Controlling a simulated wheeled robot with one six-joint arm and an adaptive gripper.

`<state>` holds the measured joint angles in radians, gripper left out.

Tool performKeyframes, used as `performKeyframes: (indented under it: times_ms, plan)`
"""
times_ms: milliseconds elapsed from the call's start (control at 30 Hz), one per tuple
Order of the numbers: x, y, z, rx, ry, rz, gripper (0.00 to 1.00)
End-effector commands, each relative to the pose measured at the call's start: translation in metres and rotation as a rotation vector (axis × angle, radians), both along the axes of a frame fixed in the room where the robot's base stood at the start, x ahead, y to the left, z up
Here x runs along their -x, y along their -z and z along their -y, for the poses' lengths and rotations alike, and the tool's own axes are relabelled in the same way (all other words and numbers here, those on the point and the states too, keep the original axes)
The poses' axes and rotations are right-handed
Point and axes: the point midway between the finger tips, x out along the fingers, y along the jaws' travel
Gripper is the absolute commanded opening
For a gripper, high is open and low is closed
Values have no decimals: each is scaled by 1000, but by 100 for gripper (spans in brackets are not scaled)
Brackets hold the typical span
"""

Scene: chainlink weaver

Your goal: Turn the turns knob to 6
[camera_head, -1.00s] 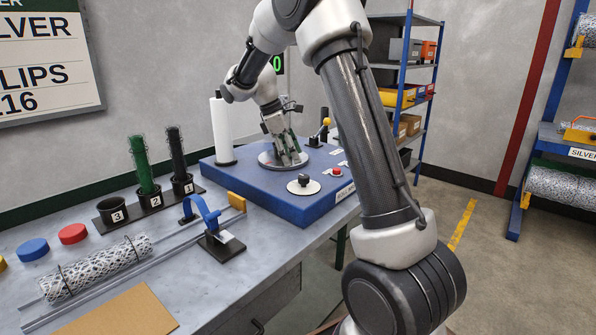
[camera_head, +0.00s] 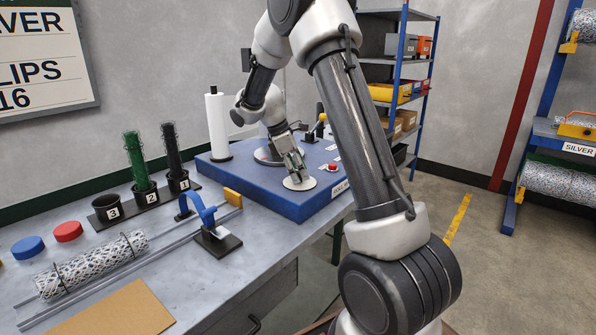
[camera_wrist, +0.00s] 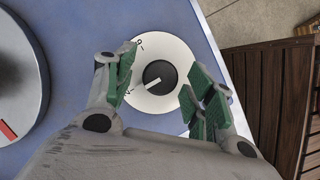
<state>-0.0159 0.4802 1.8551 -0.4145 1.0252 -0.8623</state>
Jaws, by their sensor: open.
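The turns knob is a black knob (camera_wrist: 158,79) with a white pointer line, on a round white dial (camera_wrist: 145,50). In the wrist view its pointer aims to the lower left, near a mark on the dial that I cannot read surely. In the head view the dial (camera_head: 300,184) sits at the front of the blue machine top, and my gripper hides the knob. My gripper (camera_wrist: 160,87) is open, with its green-padded fingers on either side of the knob and apart from it. It points down over the dial in the head view (camera_head: 297,177).
The blue machine base (camera_head: 230,179) carries a red button (camera_head: 333,167), a yellow-tipped lever (camera_head: 322,118), a white post (camera_head: 217,126) and a round plate (camera_head: 267,157). A blue clamp (camera_head: 206,212) and a wire-mesh roll (camera_head: 92,263) lie on the bench at left.

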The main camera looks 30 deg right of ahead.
Motion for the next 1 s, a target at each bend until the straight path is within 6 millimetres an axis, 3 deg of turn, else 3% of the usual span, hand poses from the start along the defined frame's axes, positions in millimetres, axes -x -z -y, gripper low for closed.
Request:
performKeyframes:
  times_ms: [67,300,667,1000]
  plan:
    - [0,0,0,0,0,0,51]
    - [0,0,0,0,0,0,9]
    - [0,0,0,0,48,0,9]
    - [-2,0,1,-1,282,0,9]
